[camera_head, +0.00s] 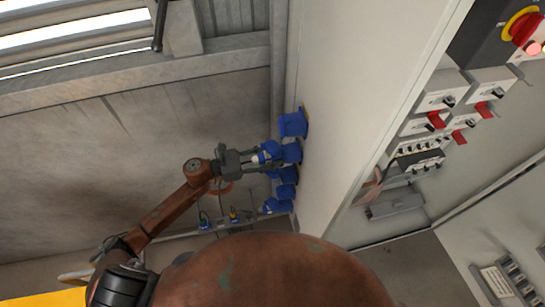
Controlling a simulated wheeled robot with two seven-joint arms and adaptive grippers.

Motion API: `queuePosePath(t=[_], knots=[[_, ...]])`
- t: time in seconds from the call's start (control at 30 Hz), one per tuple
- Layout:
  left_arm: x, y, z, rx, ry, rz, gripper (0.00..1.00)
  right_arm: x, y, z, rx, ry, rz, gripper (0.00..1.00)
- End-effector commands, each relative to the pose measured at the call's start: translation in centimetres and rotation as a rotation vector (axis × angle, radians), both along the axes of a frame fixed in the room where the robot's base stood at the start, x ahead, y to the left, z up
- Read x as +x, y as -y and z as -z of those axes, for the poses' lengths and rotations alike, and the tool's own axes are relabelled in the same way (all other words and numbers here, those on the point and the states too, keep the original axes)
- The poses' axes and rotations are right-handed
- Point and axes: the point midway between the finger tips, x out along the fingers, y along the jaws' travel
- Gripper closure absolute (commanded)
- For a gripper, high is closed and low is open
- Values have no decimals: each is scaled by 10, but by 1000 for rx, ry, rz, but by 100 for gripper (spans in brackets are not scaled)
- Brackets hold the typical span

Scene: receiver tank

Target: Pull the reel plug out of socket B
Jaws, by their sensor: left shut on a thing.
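Several blue sockets sit in a column on the side of a pale cabinet, among them the top socket (292,124) and the one below it (292,152). My left gripper (259,157) comes in from the left, level with that second socket. It is shut on a blue plug (270,150), whose front end is at or very near the socket; I cannot tell whether it is still seated. No socket letters are readable. Another blue plug or connector (270,206) shows at the lowest socket. My right gripper is not in view.
The pale cabinet (345,110) stands right of the sockets. Switch boxes (436,98) and a red-and-yellow knob (523,25) are farther right. A grey wall (120,150) lies to the left. Small blue connectors (204,220) sit below my left gripper.

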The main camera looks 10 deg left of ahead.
Motion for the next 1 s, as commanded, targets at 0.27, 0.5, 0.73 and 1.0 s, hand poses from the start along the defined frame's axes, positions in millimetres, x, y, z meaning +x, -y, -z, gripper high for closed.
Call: queuePosePath(t=[0.27, 0.5, 0.73, 1.0], knots=[[-1, -4, 1, 0, 0, -1, 100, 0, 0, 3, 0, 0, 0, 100], [-5, -14, 1, 1, 0, -3, 100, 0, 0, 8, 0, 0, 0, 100], [-9, -21, 1, 0, 0, -1, 100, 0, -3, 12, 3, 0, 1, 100], [-12, -30, 1, 0, 0, 0, 100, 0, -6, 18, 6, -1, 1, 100]])
